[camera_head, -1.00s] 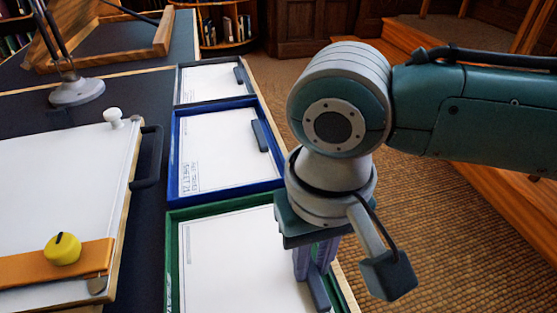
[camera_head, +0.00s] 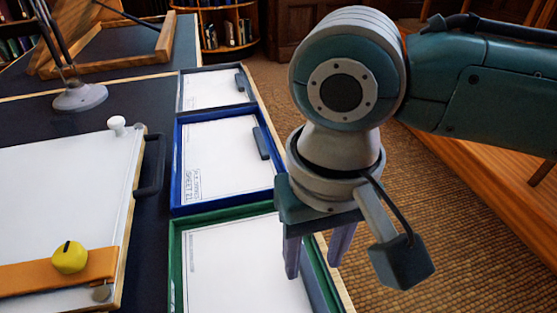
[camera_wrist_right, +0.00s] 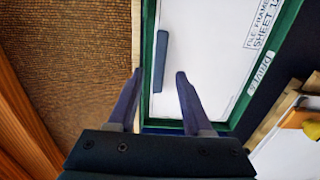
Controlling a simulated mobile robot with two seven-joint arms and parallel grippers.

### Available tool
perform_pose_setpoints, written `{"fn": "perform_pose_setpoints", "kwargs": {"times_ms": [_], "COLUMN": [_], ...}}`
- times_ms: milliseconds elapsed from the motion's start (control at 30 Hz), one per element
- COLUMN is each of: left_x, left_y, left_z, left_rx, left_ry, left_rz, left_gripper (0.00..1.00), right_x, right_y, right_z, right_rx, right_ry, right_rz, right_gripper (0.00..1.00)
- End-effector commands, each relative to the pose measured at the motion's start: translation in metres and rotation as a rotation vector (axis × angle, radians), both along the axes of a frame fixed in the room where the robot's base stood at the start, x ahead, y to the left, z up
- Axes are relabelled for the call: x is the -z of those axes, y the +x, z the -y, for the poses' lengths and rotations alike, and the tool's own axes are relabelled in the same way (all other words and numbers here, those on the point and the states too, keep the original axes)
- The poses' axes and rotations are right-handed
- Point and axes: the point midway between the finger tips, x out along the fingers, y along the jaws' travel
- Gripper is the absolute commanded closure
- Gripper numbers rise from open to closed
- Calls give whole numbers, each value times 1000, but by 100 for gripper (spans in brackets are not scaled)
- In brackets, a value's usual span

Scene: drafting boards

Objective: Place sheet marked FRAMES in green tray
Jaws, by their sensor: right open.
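The sheet marked FRAMES (camera_wrist_right: 215,60) lies flat inside the green tray (camera_head: 222,216), its stamp at the upper right in the right wrist view. It also shows in the head view (camera_head: 235,270), where its lower part is cut off. A dark grip bar (camera_wrist_right: 161,62) lies along one side of the sheet. My right gripper (camera_head: 316,272) is open and empty, its fingers pointing down over the bar side of the tray. In the wrist view its fingertips (camera_wrist_right: 158,74) are spread on either side of the bar, apart from it. My left gripper is not in view.
A blue tray (camera_head: 176,165) and a dark grey tray (camera_head: 181,95) sit behind the green one, each holding a sheet with a dark bar. A drafting board (camera_head: 65,195) with a yellow knob (camera_head: 69,257) stands left. A lamp base (camera_head: 80,97) is behind it.

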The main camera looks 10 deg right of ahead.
Motion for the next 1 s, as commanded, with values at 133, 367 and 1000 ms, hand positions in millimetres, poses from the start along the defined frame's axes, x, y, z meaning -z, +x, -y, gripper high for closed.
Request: {"fn": "perform_pose_setpoints", "kwargs": {"times_ms": [133,367,1000], "left_x": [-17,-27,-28], "left_y": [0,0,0], "left_z": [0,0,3], "left_rx": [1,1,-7], "left_ry": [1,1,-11], "left_rz": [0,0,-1], "left_gripper": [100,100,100], "right_x": [-41,-77,-68], "right_y": [1,1,-54], "right_z": [0,0,-46], "right_rx": [-1,1,-195], "right_ry": [1,1,309], "right_rz": [4,2,174], "right_gripper": [50,50,50]}}
